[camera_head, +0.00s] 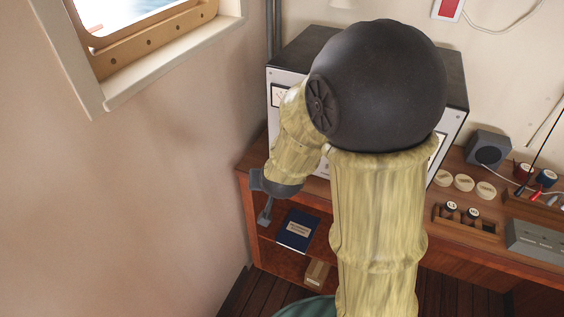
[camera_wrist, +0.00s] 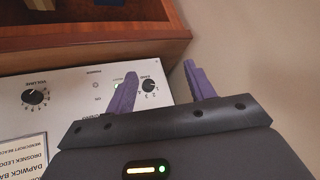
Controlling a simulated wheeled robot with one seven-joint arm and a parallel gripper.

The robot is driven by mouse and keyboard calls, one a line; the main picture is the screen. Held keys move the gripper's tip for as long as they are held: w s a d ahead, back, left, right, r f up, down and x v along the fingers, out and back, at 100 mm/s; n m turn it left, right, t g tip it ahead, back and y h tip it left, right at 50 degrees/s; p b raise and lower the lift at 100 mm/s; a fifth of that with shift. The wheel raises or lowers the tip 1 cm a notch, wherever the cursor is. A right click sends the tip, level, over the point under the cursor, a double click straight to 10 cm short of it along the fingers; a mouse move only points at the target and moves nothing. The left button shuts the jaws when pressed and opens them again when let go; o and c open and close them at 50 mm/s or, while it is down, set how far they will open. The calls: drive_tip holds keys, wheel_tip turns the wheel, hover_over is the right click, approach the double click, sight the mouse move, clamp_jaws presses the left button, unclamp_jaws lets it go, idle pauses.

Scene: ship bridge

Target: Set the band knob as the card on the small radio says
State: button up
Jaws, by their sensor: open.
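A white front panel (camera_wrist: 75,92) in the wrist view carries the band knob (camera_wrist: 149,86), a small black dial with numbers around it. In the head view, my arm covers much of the boxy radio cabinet (camera_head: 300,52), and I cannot make out the band knob there. My gripper (camera_wrist: 160,79) is open, its purple fingers apart, with the band knob showing between them, nearer the left finger. I cannot tell whether they touch it. My gripper also shows at the cabinet's left front in the head view (camera_head: 265,212). I cannot identify a small radio's card.
A larger volume knob (camera_wrist: 35,97) sits left on the panel, above a lettered plate (camera_wrist: 22,160). A wooden edge (camera_wrist: 95,38) runs close by, with a wall at right. A grey box (camera_head: 488,148), round pieces (camera_head: 463,183) and a grey unit (camera_head: 538,240) occupy the desk's right.

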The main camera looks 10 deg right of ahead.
drive_tip(key=w+a+f+m+t+h+b, duration=0.3)
drive_tip(key=f+t+h+b, duration=0.3)
drive_tip(key=h+b, duration=0.3)
drive_tip(key=shift+a+f+m+t+h+b, duration=0.3)
drive_tip(key=shift+m+t+h+b, duration=0.1)
drive_tip(key=shift+m+h, duration=0.5)
drive_tip(key=shift+d, duration=0.1)
drive_tip(key=p+x, duration=0.3)
drive_tip(key=x, duration=1.4)
drive_tip(key=shift+w+d+f, duration=0.1)
